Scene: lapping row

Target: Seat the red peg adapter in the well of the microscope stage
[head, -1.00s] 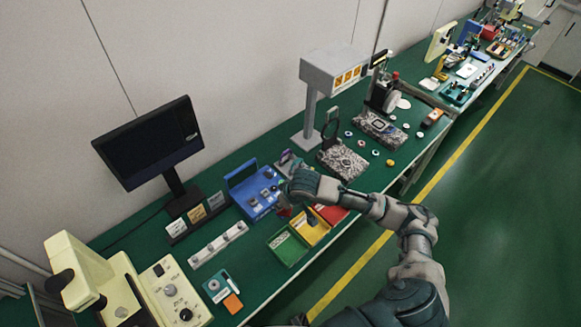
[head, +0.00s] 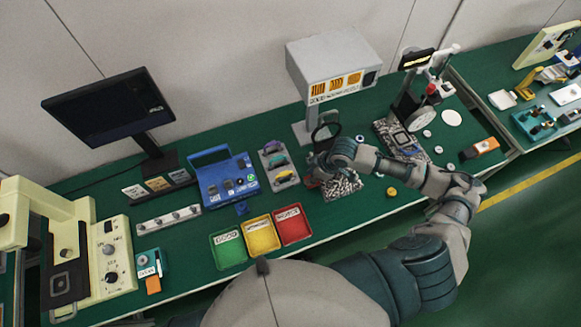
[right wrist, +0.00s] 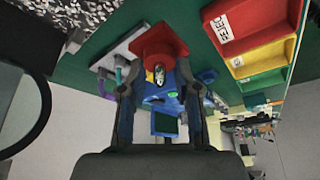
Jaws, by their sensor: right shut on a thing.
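My right gripper (right wrist: 155,85) is shut on the red peg adapter (right wrist: 159,44) in the right wrist view, its two fingers on either side of the red piece. In the head view the right gripper (head: 318,174) is beside the speckled plate (head: 342,186), right of the grey rack, and the adapter is mostly hidden by the hand. The cream microscope (head: 92,228) stands at the far left. Its dark stage (head: 60,292) carries a square feature that looks like the well. The gripper is far from it. My left gripper is not in view.
Green, yellow and red trays (head: 262,249) sit at the front edge. A blue case (head: 225,180), a grey rack (head: 272,158), a strip with knobs (head: 168,217) and a teal device (head: 150,264) lie between. A monitor (head: 108,105) stands behind. Some green bench top is clear.

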